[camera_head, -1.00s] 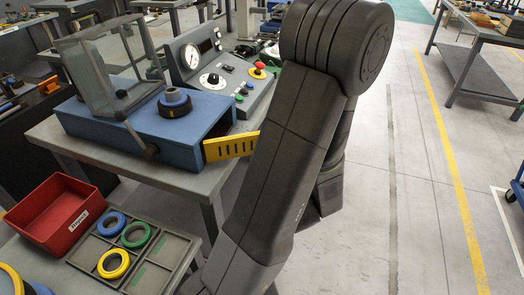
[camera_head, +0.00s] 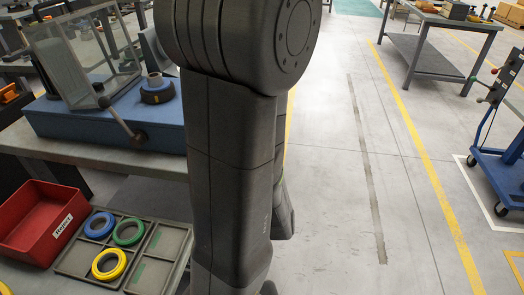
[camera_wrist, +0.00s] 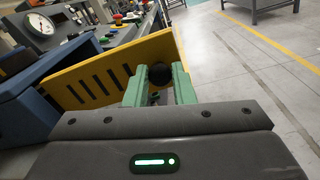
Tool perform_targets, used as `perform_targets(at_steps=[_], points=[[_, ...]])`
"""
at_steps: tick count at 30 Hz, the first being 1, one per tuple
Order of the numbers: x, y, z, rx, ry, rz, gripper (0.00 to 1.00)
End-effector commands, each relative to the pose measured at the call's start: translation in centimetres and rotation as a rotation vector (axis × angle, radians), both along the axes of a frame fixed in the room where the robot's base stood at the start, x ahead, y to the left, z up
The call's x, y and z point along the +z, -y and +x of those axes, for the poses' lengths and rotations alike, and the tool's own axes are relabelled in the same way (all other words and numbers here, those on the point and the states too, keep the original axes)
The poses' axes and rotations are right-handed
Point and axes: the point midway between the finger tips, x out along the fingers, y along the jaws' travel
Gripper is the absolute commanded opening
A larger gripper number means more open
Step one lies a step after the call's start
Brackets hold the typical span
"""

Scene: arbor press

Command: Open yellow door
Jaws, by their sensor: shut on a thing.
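The yellow door (camera_wrist: 108,78), a slotted panel, shows in the wrist view. It stands out at an angle from the blue housing (camera_wrist: 32,118). A round black knob (camera_wrist: 160,75) is near its right end. My gripper (camera_wrist: 158,86) has green fingers on either side of this knob and is shut on it. In the head view the blue housing (camera_head: 70,122) sits on the bench, with a clear guard (camera_head: 85,60) and a dark round part (camera_head: 156,90) on top. My arm hides the door, knob and gripper there.
A red bin (camera_head: 35,225) and a ring tray (camera_head: 150,275) with blue, green and yellow rings stand at the lower left. A gauge panel (camera_wrist: 60,35) is behind the housing. Open floor (camera_head: 330,200) lies to the right, with a blue cart (camera_head: 500,165) at the far right.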

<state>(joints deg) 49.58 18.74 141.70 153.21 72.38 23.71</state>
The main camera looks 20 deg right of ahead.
Motion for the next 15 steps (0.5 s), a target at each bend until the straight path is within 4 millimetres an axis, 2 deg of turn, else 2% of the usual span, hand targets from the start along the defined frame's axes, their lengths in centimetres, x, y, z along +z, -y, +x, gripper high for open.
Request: perform_targets(at_steps=[14,15], points=[[0.11,-0.17,-0.04,-0.009,0.002,-0.002,0.00],[0.11,-0.17,-0.04,-0.009,0.003,-0.001,0.24]])
